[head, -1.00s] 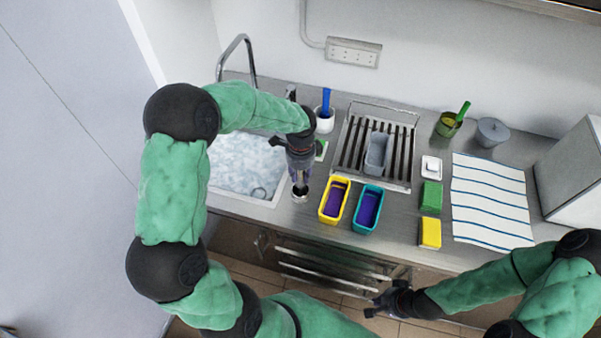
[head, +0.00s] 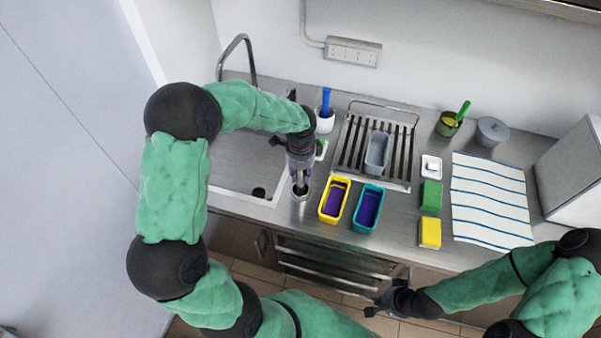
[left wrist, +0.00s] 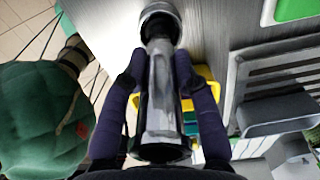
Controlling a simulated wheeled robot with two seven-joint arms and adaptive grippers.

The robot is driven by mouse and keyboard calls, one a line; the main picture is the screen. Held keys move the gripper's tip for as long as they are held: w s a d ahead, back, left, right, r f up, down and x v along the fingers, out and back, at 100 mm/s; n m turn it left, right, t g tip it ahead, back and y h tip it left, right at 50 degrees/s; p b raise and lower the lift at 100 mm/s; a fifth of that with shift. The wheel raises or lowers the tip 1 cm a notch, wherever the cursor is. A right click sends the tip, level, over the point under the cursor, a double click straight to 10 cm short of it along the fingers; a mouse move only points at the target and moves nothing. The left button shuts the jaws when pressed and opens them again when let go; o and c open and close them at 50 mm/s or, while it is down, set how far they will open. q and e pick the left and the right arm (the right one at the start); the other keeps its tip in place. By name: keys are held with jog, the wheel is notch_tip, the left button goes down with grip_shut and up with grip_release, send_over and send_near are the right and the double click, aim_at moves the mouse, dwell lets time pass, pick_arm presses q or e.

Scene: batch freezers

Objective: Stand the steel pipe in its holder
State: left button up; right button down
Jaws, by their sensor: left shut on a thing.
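My left gripper (head: 300,174) is shut on the steel pipe (head: 299,180), which is mostly hidden by the fingers in the head view. In the left wrist view, the shiny grey pipe (left wrist: 160,85) lies between the two dark fingers (left wrist: 160,90). The pipe's far end meets the round steel holder (left wrist: 159,18). In the head view the holder (head: 300,194) stands on the counter between the sink and the yellow tub. Whether the pipe is fully seated is hidden. My right gripper (head: 383,302) is empty, in front of the counter; its fingers look apart.
The sink (head: 235,165) is left of the holder, empty with a dark drain. Yellow (head: 325,213) and teal (head: 358,223) tubs stand right of the holder. A blue-handled brush in a white cup (head: 324,122) and a drying rack (head: 350,158) stand behind.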

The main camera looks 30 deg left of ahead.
pick_arm(q)
jog(key=shift+f+b, duration=0.35)
jog(key=shift+f, duration=0.2)
jog(key=o, duration=0.7)
jog(key=shift+o, duration=0.2)
jog(key=shift+r, duration=0.15)
jog(key=shift+r+p, duration=4.25)
jog(key=shift+r, duration=1.15)
jog(key=shift+s+f, duration=0.1)
jog(key=shift+f, duration=0.05)
